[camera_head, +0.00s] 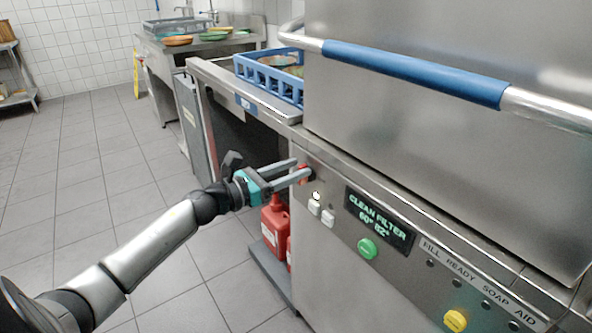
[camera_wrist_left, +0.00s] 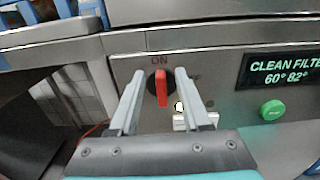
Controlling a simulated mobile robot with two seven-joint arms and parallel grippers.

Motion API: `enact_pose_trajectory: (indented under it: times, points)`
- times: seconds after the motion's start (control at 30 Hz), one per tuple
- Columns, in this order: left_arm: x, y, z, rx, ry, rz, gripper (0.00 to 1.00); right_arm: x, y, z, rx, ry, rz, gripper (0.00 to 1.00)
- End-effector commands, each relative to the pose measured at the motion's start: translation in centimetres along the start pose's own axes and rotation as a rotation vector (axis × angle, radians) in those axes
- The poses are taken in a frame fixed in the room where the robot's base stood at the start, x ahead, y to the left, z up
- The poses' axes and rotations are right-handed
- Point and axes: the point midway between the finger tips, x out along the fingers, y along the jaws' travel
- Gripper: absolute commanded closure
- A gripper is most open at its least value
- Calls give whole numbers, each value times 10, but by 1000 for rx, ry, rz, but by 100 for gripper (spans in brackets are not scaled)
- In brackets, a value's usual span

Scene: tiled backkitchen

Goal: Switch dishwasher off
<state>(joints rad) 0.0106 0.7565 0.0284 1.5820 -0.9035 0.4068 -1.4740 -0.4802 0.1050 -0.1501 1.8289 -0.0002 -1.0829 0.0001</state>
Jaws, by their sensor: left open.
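The dishwasher (camera_head: 420,150) stands at the right with a steel front panel. Its display (camera_head: 379,217) is lit and reads CLEAN FILTER 60° 82°. A red rotary switch (camera_wrist_left: 162,88) sits on a dark round base under the word ON, its handle upright. In the head view the red switch (camera_head: 304,174) is at the panel's left end. My left gripper (camera_head: 302,170) is open, with its two grey fingers at the switch. In the left wrist view the fingers (camera_wrist_left: 160,92) lie to either side of the handle, with gaps between. My right gripper is not in view.
White buttons (camera_head: 321,212), a green button (camera_head: 367,248) and a yellow button (camera_head: 455,320) are on the panel. A blue-sleeved handle bar (camera_head: 415,72) runs above. Red canisters (camera_head: 274,226) stand below left. A blue rack (camera_head: 270,80) is on the counter. The tiled floor at left is clear.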

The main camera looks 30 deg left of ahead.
Motion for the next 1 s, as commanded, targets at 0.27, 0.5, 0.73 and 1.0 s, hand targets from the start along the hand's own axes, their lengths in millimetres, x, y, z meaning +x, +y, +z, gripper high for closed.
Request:
enact_pose_trajectory:
  times: [0.27,0.5,0.73,1.0]
  points:
    - [10,0,0,0,0,0,52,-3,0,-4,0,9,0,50]
    - [10,0,0,0,0,0,54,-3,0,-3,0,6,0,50]
    - [10,0,0,0,0,0,80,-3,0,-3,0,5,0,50]
    - [10,0,0,0,1,0,100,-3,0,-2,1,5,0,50]
